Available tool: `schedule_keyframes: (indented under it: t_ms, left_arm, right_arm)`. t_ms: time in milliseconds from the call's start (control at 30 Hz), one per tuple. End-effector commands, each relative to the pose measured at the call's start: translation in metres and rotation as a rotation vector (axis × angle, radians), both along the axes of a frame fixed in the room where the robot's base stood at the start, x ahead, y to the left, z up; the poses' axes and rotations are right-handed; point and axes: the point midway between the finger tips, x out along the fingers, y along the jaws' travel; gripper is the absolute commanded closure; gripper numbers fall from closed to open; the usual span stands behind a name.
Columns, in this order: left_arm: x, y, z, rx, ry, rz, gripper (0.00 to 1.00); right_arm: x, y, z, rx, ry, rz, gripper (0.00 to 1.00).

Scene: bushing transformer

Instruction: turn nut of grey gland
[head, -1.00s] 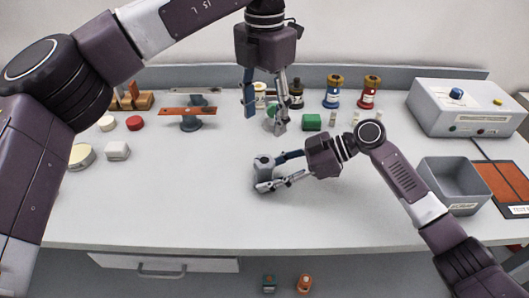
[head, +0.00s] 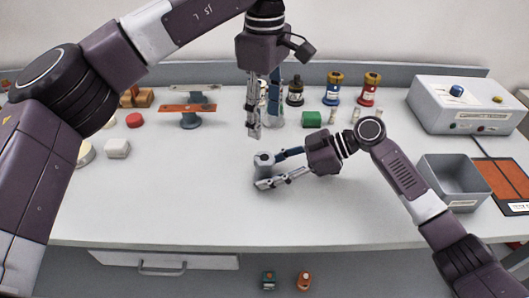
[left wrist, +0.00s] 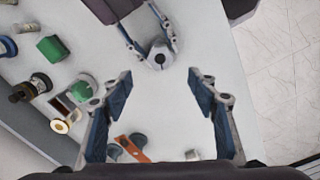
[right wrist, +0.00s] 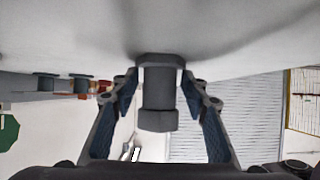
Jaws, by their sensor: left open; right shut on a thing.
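The grey gland (head: 264,160) stands upright in the middle of the table. In the right wrist view the gland (right wrist: 158,98) appears inverted, with a hex part at each end of a narrower body. My right gripper (head: 270,171) is shut on it from the right, a finger on either side; its fingers also show in the right wrist view (right wrist: 158,82). My left gripper (head: 264,126) points down, open and empty, above and behind the gland. In the left wrist view the gland (left wrist: 159,57) lies beyond the open left fingertips (left wrist: 160,82).
A green block (head: 312,119), bushings (head: 333,90) and an orange bar on a stand (head: 188,109) are at the back. A grey bin (head: 455,182) and a control box (head: 465,108) stand at the right. The front of the table is clear.

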Motion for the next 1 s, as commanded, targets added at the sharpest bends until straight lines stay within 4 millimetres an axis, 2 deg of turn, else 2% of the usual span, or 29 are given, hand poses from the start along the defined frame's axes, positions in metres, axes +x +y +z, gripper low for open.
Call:
schedule_keyframes:
  t_ms: [300, 500, 700, 1000]
  left_arm:
    - [-0.001, 0.001, -0.061, 0.001, 0.004, 0.001, 0.46]
    - [-0.001, 0.001, -0.094, 0.001, 0.003, 0.003, 0.46]
    - [0.0, 0.001, -0.11, 0.001, 0.002, 0.004, 0.46]
    - [0.0, 0.001, -0.112, 0.001, 0.0, 0.004, 0.46]
  right_arm:
    - [-0.001, 0.0, -0.002, -0.003, 0.002, 0.001, 0.72]
    - [0.0, 0.0, -0.002, -0.003, 0.001, 0.0, 0.72]
    - [0.0, 0.0, -0.002, -0.003, 0.001, 0.0, 0.72]
    - [0.0, 0.0, -0.002, -0.003, 0.001, 0.0, 0.72]
